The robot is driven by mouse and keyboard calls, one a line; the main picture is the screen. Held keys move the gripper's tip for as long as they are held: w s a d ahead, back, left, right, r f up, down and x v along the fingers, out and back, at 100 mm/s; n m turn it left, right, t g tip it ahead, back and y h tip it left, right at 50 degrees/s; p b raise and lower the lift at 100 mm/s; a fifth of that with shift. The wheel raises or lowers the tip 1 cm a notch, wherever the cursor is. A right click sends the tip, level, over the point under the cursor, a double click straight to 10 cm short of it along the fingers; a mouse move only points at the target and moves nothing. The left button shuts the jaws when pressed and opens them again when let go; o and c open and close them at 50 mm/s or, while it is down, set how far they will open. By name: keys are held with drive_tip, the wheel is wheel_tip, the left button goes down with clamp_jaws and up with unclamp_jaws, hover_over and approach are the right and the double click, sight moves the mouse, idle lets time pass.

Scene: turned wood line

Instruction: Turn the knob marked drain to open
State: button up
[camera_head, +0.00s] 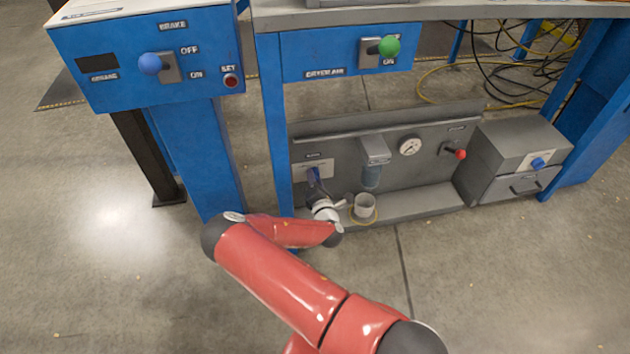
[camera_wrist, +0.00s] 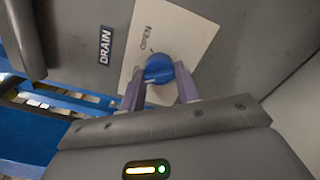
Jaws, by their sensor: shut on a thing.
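The drain knob (camera_wrist: 159,68) is blue and sits on a pale plate (camera_wrist: 186,34) with a word that looks like OPEN. The DRAIN label (camera_wrist: 106,45) is beside the plate in the wrist view. My gripper (camera_wrist: 160,80) is at the knob, with one finger on each side, shut on it. In the head view my gripper (camera_head: 316,186) reaches the left end of the grey lower panel, and the knob is mostly hidden there by the fingers. The pale plate (camera_head: 326,168) shows behind them. How far the knob is turned is hard to tell.
A filter bowl (camera_head: 372,174), gauge (camera_head: 409,146) and red-knobbed lever (camera_head: 459,153) are farther right. A blue table leg (camera_head: 276,130) stands close left. A grey drawer box (camera_head: 518,158) is at the right.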

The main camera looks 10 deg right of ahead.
drive_tip(key=shift+r+m+b, duration=0.1)
drive_tip(key=shift+m+b, duration=2.25)
drive_tip(key=shift+m, duration=5.35)
drive_tip(key=o, duration=1)
drive_tip(key=s, duration=0.8)
drive_tip(key=shift+p, duration=0.3)
